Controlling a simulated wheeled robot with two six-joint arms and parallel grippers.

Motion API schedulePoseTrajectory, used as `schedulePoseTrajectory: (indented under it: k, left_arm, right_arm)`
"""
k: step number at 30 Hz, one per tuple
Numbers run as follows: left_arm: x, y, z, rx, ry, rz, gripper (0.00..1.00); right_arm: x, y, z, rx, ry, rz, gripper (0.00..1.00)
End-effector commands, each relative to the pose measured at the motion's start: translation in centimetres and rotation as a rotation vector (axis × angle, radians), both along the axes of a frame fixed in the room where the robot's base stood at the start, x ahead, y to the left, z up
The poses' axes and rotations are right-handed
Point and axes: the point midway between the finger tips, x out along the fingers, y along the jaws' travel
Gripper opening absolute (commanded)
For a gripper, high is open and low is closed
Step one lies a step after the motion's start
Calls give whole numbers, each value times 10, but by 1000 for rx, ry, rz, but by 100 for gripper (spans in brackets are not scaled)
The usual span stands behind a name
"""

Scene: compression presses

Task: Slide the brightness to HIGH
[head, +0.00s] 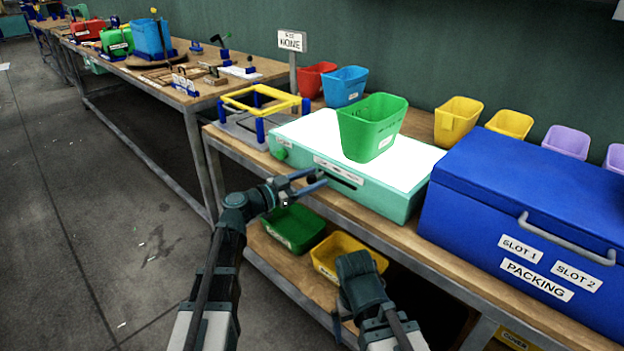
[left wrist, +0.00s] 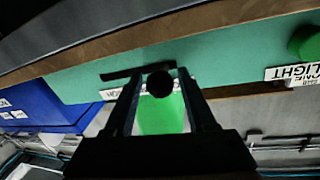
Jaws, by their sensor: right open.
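The teal light box (head: 290,147) with a glowing white top stands on the bench. A dark slider slot (head: 343,182) runs along its front, under a white label strip (head: 336,168). A round black knob (left wrist: 160,84) shows in the left wrist view near the right end of the slot there, which is the left end in the head view. My left gripper (head: 312,181) is at the box front, its open fingers on either side of the knob, with small gaps showing. My right gripper (head: 357,268) is open, low in front of the bench; its fingertips are hard to make out.
A green bin (head: 370,128) stands on the light box. A blue packing case (head: 530,190) stands to the right. A yellow-and-blue frame (head: 262,103) is to the left. Green (head: 292,228) and yellow (head: 345,254) bins sit on the lower shelf.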

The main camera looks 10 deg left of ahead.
Motion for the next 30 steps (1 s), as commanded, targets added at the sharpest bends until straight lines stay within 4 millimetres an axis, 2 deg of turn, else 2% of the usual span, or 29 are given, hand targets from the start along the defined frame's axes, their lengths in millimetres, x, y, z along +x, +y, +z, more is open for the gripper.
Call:
schedulePoseTrajectory:
  k: [1, 6, 9, 30]
  left_arm:
    - [0, 0, 0, 0, 0, 0, 45]
    - [0, 0, 0, 0, 0, 0, 14]
    - [0, 0, 0, 0, 0, 0, 0]
    - [0, 0, 0, 0, 0, 0, 0]
  right_arm:
    - [0, 0, 0, 0, 0, 0, 100]
    - [0, 0, 0, 0, 0, 0, 100]
    - [0, 0, 0, 0, 0, 0, 100]
    - [0, 0, 0, 0, 0, 0, 100]
